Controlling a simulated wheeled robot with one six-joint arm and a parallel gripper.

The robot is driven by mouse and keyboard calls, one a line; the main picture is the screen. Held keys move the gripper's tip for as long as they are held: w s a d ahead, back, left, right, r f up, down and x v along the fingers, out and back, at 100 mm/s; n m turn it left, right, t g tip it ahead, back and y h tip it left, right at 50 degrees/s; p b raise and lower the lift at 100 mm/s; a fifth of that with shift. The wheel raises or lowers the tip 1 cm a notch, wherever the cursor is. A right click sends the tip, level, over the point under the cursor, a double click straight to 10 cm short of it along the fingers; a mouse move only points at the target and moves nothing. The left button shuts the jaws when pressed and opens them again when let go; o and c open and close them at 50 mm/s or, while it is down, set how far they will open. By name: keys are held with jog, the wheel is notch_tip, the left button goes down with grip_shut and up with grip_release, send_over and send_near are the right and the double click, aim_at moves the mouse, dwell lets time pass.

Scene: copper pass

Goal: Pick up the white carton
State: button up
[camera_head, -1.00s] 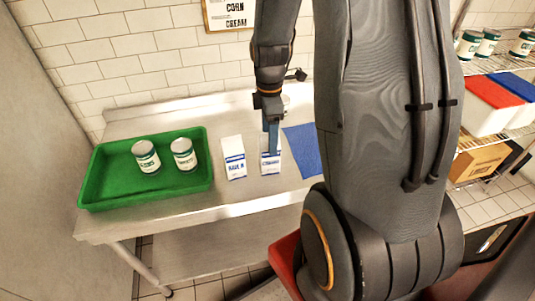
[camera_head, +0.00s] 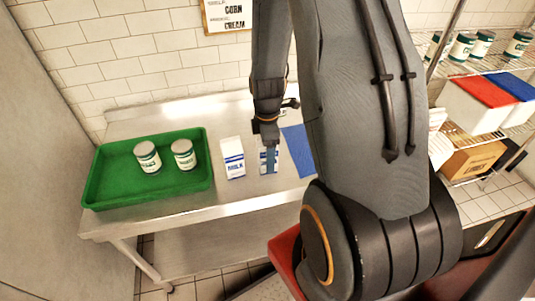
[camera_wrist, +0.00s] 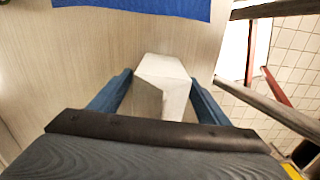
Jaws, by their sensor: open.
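Two white cartons with blue bands stand upright on the steel table. The left one, a milk carton (camera_head: 232,158), is clear of my gripper. The right carton (camera_head: 262,166) is partly hidden behind my gripper (camera_head: 271,168) in the head view. In the wrist view a white carton (camera_wrist: 166,88) with a peaked top stands between the two blue fingers of my gripper (camera_wrist: 160,84). The fingers are open, one on each side of it. A narrow gap shows at the right finger; contact at the left finger is hard to tell.
A green tray (camera_head: 98,192) with two cans (camera_head: 183,154) is on the left of the table (camera_head: 205,206). A blue mat (camera_head: 298,150) lies just right of the right carton. A wire shelf with cans and bins stands at far right.

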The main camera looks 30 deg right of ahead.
jog(key=c, duration=1.6)
jog(key=shift+o, duration=0.2)
jog(key=shift+w+r, duration=0.1)
jog(key=shift+r, duration=0.1)
notch_tip(320, 180, up, 8)
jog(key=shift+r+b, duration=0.2)
jog(key=shift+b, duration=0.85)
jog(key=shift+r, duration=0.6)
jog(key=shift+d, duration=0.1)
